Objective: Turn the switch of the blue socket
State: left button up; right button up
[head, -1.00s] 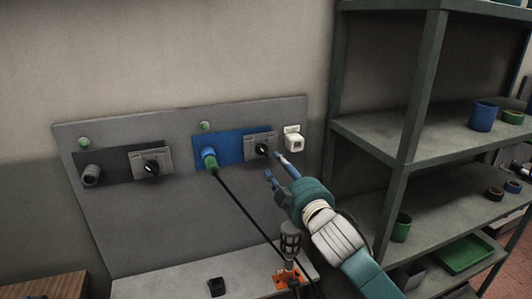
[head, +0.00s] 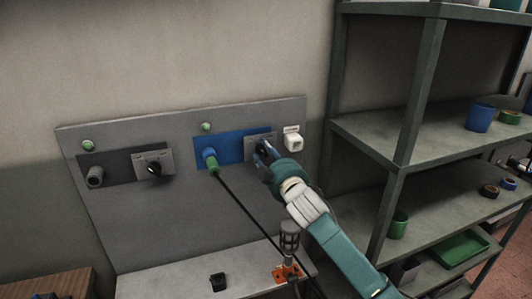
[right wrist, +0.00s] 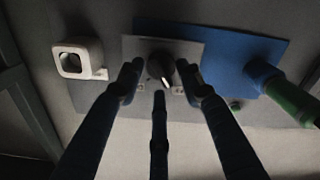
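The blue socket panel (head: 231,147) is on the grey board, with a cable plug (head: 210,160) in its socket. Its switch is a black knob (right wrist: 162,68) on a grey plate (right wrist: 190,46) at the panel's right end. My right gripper (head: 264,156) is at this knob and partly hides it in the head view. In the right wrist view, the fingers of my right gripper (right wrist: 159,76) stand open on both sides of the knob, with a third finger below. Small gaps seem to show; contact is unclear. My left gripper is not in view.
A second, dark socket panel (head: 122,167) with its own switch (head: 154,167) is to the left. A white holder (head: 292,139) is just right of the blue socket's switch. The black cable (head: 243,210) hangs below. A shelf rack (head: 398,165) stands at the right.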

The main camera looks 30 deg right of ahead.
grip_shut()
jog(key=shift+m, duration=0.5)
jog(key=m, duration=0.3)
jog(key=m+p, duration=0.1)
jog(key=m, duration=0.1)
jog(key=shift+d+m, duration=0.2)
jog(key=shift+m, duration=0.2)
jog(key=m+p, duration=0.1)
jog(key=m, duration=0.2)
jog(key=shift+s+d+f+m+p, duration=0.1)
jog(key=shift+m+p, duration=0.25)
jog(key=shift+m, duration=0.7)
jog(key=shift+d+f+m+p, duration=0.1)
jog(key=shift+m+p, duration=0.25)
jog(key=shift+m, duration=0.7)
